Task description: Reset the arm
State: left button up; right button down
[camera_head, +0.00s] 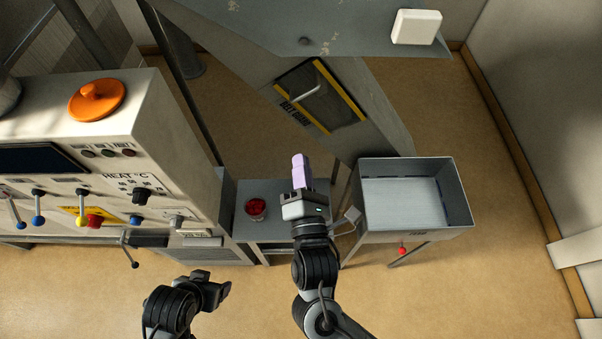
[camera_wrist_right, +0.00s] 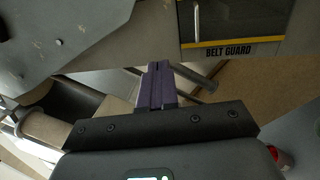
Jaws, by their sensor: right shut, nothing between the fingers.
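My right gripper (camera_head: 299,160) extends up the middle of the head view, its purple fingers together with nothing between them. In the right wrist view its fingers (camera_wrist_right: 158,72) also show closed, pointing toward the belt guard. It is in front of the low grey stand and to the left of the metal tray in the head view. My left gripper (camera_head: 222,288) is at the bottom left, dark and folded low in front of the control cabinet. Its fingers are not clear enough to tell open from shut.
The control cabinet (camera_head: 150,120) with several levers and an orange lid (camera_head: 97,100) stands at left. The belt guard (camera_head: 318,95) is behind; the metal tray (camera_head: 455,200) is at right. The floor in front is bare.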

jog(key=s+d+f+m+g+h+p, duration=0.2)
jog(key=s+d+f+m+g+p, duration=0.35)
jog(key=d+f, duration=0.8)
jog(key=s+d+f+m+g, duration=0.1)
jog(key=s+d+m+g, duration=0.3)
jog(key=s+m, duration=0.3)
jog(key=s+d+f+m+g+b, duration=0.1)
jog(key=s+d+m+g, duration=0.3)
jog(key=m, duration=0.8)
jog(key=s+f+g, duration=0.1)
jog(key=s+g, duration=0.1)
jog(key=s, duration=0.1)
jog(key=shift+s+d, duration=0.2)
jog(key=shift+s, duration=0.1)
